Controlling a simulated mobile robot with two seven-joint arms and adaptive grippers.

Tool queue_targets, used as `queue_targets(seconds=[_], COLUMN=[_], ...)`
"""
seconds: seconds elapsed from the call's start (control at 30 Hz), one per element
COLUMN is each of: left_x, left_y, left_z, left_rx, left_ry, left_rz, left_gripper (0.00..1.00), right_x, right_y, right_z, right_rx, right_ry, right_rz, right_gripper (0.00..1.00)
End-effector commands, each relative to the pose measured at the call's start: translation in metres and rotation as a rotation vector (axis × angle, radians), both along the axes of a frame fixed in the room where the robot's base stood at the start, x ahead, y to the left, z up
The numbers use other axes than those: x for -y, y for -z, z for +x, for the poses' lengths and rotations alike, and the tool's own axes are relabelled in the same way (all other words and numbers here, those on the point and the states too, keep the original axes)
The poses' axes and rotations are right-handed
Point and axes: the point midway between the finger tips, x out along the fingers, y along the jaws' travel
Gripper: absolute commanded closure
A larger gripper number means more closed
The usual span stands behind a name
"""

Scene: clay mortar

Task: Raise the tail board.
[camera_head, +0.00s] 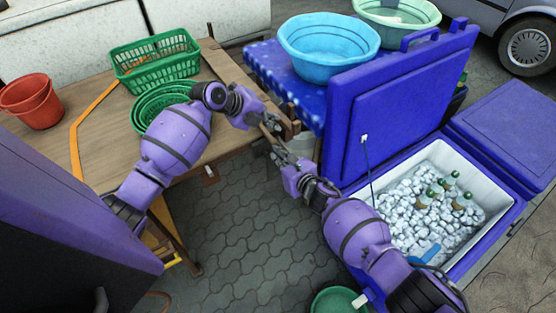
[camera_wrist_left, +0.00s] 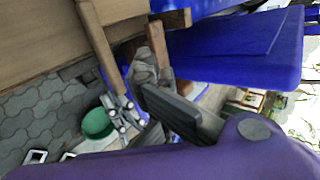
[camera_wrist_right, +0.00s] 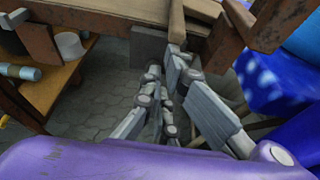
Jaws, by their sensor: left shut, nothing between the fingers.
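The wooden board (camera_head: 232,72) at the table's right end appears to be the tail board; it slopes down toward the blue-covered table. My left gripper (camera_head: 268,121) is shut and empty at its lower end. In the left wrist view, my left gripper's fingers (camera_wrist_left: 180,112) are together beside a wooden post. My right gripper (camera_head: 274,138) is just below the left one, fingers apart. In the right wrist view, its fingers (camera_wrist_right: 172,112) point at the wooden frame's underside (camera_wrist_right: 168,14). Contact with the board cannot be told; arms and grippers hide part of its end.
Green baskets (camera_head: 158,62) and red buckets (camera_head: 32,100) stand on the wooden table (camera_head: 95,150). A blue basin (camera_head: 328,45) is on the blue-covered table. An open blue cooler (camera_head: 400,225) of ice and bottles is at right. Paving (camera_head: 235,225) between is mostly clear.

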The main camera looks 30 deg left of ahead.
Motion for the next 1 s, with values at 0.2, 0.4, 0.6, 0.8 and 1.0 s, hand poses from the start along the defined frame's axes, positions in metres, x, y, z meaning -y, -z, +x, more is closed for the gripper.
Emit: queue_targets(seconds=[0.2,0.4,0.6,0.8,1.0], left_x=[0.000,0.000,0.000,-0.002,-0.014], left_y=[0.000,0.000,0.000,-0.003,-0.023], left_z=[0.000,0.000,0.000,-0.002,-0.021], left_rx=[0.000,0.000,0.000,0.001,0.002], left_ry=[0.000,0.000,0.000,-0.001,0.001], left_rz=[0.000,0.000,0.000,0.002,0.007], left_gripper=[1.00,0.73,0.69,0.69,0.69], right_x=[-0.002,-0.003,-0.003,-0.003,-0.003], right_y=[-0.003,-0.003,-0.004,-0.004,-0.004], right_z=[0.000,0.000,0.000,0.000,0.000], right_rx=[0.002,0.003,0.003,0.003,0.003], right_ry=[-0.003,-0.003,-0.004,-0.004,-0.004], right_rz=[0.004,0.005,0.005,0.006,0.006], right_gripper=[1.00,1.00,1.00,1.00,1.00])
